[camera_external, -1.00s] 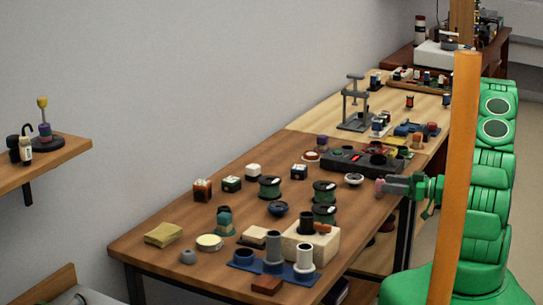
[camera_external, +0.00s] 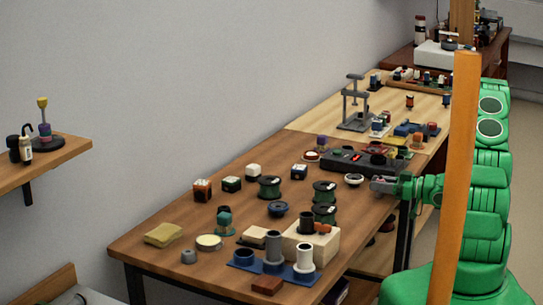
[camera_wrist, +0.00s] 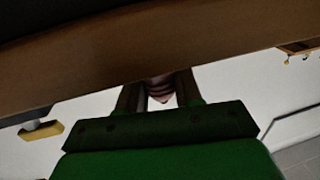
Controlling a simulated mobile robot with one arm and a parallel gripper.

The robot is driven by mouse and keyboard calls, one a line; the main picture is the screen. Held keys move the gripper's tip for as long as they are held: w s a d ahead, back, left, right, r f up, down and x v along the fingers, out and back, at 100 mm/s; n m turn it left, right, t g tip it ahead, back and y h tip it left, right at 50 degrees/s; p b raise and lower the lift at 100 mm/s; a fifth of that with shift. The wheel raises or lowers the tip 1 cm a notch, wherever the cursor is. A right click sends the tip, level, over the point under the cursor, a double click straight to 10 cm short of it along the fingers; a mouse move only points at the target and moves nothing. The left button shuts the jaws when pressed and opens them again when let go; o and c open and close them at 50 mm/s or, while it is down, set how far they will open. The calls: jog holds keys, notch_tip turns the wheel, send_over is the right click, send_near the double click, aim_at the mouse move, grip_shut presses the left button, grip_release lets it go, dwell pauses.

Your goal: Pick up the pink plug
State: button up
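The pink plug (camera_wrist: 160,88) shows in the wrist view as a small pinkish, dark-banded piece between my fingertips, just at the brown table edge. Its upper part is hidden there. My gripper (camera_wrist: 159,92) has its two dark fingers apart, one on each side of the plug, with pale background showing beside the plug's lower part. In the external view my gripper (camera_external: 378,185) is at the right edge of the workbench, its fingers pointing left. They cover the plug in that view. I cannot make out whether the fingertips touch it.
A small white dish (camera_external: 354,179) and a dark tray (camera_external: 340,164) lie close beyond my gripper on the workbench (camera_external: 160,262). Green spools (camera_external: 324,192) stand to the left. An orange post (camera_external: 455,200) crosses the view in front of my arm.

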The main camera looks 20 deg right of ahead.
aim_at(381, 179)
jog(key=c, duration=0.3)
jog(key=shift+r, duration=0.1)
jog(key=shift+r, duration=0.5)
notch_tip(381, 179, up, 2)
jog(key=shift+r, duration=0.1)
jog(key=s+a+r, duration=0.1)
jog(key=s+r, duration=0.8)
jog(key=s, duration=0.5)
jog(key=shift+a+r, duration=0.2)
jog(key=shift+r, duration=0.1)
